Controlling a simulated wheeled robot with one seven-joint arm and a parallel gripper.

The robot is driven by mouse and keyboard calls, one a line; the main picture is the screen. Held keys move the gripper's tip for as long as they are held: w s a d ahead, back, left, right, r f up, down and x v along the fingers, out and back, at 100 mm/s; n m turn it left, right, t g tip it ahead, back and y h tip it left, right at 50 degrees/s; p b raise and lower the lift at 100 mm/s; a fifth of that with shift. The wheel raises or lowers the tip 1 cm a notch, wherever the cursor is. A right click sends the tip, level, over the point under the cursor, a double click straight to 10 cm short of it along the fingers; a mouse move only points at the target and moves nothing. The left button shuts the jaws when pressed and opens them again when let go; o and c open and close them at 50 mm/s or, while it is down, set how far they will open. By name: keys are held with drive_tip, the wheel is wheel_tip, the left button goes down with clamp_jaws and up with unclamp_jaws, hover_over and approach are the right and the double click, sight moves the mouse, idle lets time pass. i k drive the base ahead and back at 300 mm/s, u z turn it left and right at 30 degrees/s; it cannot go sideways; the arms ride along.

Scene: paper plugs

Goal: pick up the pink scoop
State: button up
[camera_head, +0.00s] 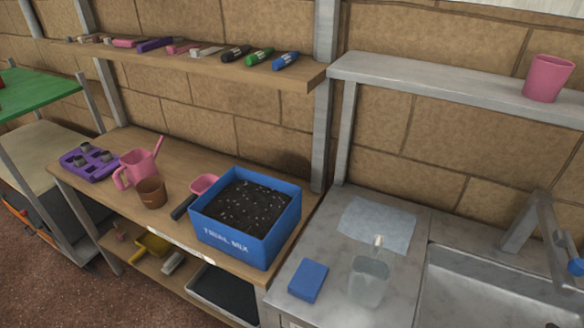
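A pink scoop (204,184) with a dark handle (183,207) lies on the wooden bench, against the left side of a blue box of soil (246,240). The box hides part of the scoop's right side. The handle points toward the bench's front edge. My gripper is not in view.
A brown pot (151,192) and a pink watering can (136,167) stand left of the scoop, and a purple tray (87,161) lies farther left. A wooden shelf (190,58) with markers runs above the bench. A grey counter (330,245) with a sink is at right.

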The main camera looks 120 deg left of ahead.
sight(203, 184)
drive_tip(key=u, duration=5)
drive_tip(key=k, duration=1.3)
drive_tip(key=u, duration=0.75)
drive_tip(key=i, duration=2.55)
drive_tip(key=z, duration=0.85)
drive_tip(key=i, duration=1)
drive_tip(key=z, duration=1.05)
